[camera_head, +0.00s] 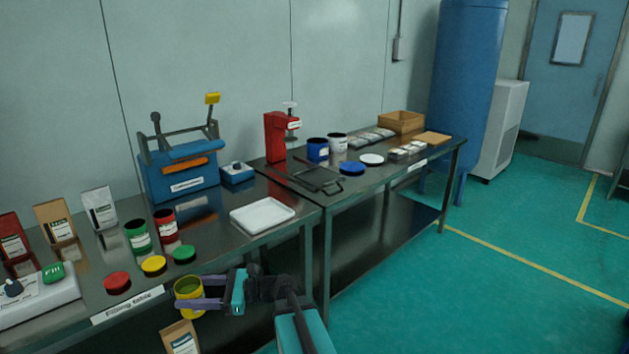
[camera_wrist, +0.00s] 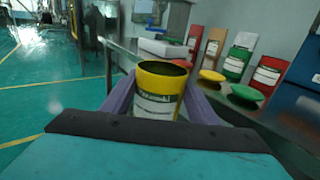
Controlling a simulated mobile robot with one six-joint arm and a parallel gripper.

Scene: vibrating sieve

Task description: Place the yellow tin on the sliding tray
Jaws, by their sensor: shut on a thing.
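The yellow tin (camera_head: 188,288) has a white label and an open top with a dark inside. It also shows in the wrist view (camera_wrist: 158,95), roughly upright. My gripper (camera_head: 186,296) is shut on it, with one purple finger on each side; the wrist view shows the fingers (camera_wrist: 160,103) too. The tin is held in front of the table's front edge, near the "Filling table" label. A dark flat frame with a handle (camera_head: 318,179), which may be the sliding tray, lies on the farther table. A white shallow tray (camera_head: 262,215) lies on the nearer table, right of the blue machine.
Red (camera_head: 117,283), yellow (camera_head: 154,265) and green (camera_head: 184,254) lids lie near the front edge. Green (camera_head: 138,237) and red (camera_head: 166,226) tins stand behind them. A blue machine (camera_head: 180,172) and a red stand (camera_head: 275,137) rise farther back. A brown pouch (camera_head: 180,338) is below the tin.

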